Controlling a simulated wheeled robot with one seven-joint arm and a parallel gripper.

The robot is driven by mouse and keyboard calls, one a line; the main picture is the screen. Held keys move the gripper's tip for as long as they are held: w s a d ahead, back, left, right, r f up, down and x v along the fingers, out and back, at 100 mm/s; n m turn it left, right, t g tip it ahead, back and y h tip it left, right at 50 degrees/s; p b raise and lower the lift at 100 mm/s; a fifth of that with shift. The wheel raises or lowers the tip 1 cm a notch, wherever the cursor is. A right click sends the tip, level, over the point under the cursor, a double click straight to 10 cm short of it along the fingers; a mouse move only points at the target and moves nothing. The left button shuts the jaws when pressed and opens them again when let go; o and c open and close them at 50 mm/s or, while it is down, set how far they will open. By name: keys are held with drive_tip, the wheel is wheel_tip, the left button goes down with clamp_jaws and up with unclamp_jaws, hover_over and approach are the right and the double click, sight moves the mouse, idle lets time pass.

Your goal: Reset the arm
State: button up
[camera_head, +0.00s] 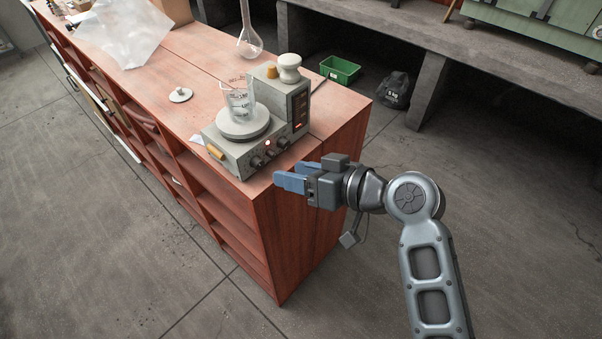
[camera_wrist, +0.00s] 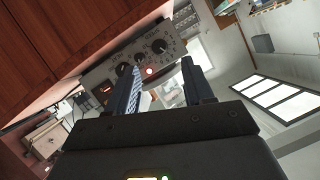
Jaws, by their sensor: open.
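My gripper (camera_head: 290,178) is open and empty, with blue fingers, near the front right corner of the wooden bench in the head view. Its two fingers also show apart in the wrist view (camera_wrist: 165,88), with nothing between them held. Beyond the fingers is the grey hotplate device (camera_head: 238,155), whose knobbed front panel (camera_wrist: 112,78) faces the fingers in the wrist view. A glass beaker (camera_head: 238,103) stands on the device's round plate. My arm reaches in from the lower right.
A grey box (camera_head: 299,104) with a display stands behind the hotplate, with a white jar (camera_head: 289,68) on top. A glass flask (camera_head: 249,43) stands farther back. A green crate (camera_head: 340,69) and a dark 6 kg bag (camera_head: 396,90) lie beyond. Floor right of the bench is open.

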idle(0.4)
drive_tip(key=s+d+f+m+t+h, duration=0.25)
drive_tip(key=s+d+f+h, duration=0.2)
drive_tip(key=s+d, duration=0.45)
drive_tip(key=s+d+f+m+t+h, duration=0.2)
drive_tip(key=s+d+f+m+h, duration=0.15)
drive_tip(key=s+d+f, duration=0.4)
drive_tip(key=s+d+r+t+h, duration=0.2)
drive_tip(key=s+d+r, duration=0.2)
drive_tip(key=s+r, duration=0.4)
drive_tip(key=s+d+r+m+t+h, duration=0.1)
drive_tip(key=s+d+r, duration=0.3)
drive_tip(key=s+r, duration=0.4)
drive_tip(key=s+h, duration=0.1)
drive_tip(key=s, duration=0.5)
drive_tip(key=shift+d+m+t, duration=0.2)
drive_tip(key=shift+m+t, duration=0.1)
drive_tip(key=shift+t, duration=0.05)
idle(0.6)
